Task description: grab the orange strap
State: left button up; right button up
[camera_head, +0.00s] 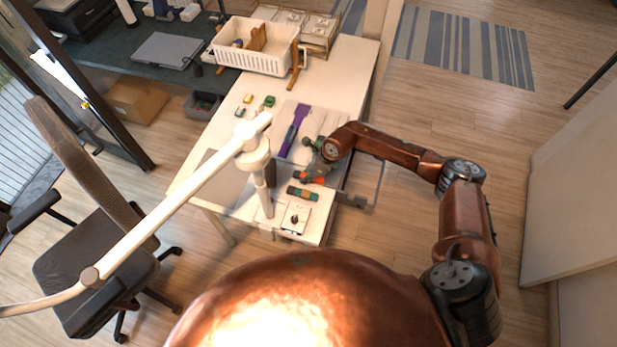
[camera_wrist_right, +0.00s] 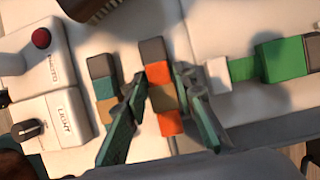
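The orange strap (camera_wrist_right: 161,74) shows in the right wrist view as a short banded piece with a dark grey end, orange stretches and a tan band. My right gripper (camera_wrist_right: 158,88) has a finger on either side of it, close to its edges; the fingers look parted, and contact is not clear. In the head view my right gripper (camera_head: 313,168) is low over the table's near part, with a bit of the orange strap (camera_head: 313,180) showing below it; the rest is hidden. My left gripper is not in view.
A teal and brown banded strap (camera_wrist_right: 104,86) lies just left of the orange one. A green strap (camera_wrist_right: 283,60) lies to the right. A white lamp arm (camera_head: 190,188) crosses above the table (camera_head: 352,62).

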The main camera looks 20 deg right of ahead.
grip_shut()
jog(key=shift+r, duration=0.15)
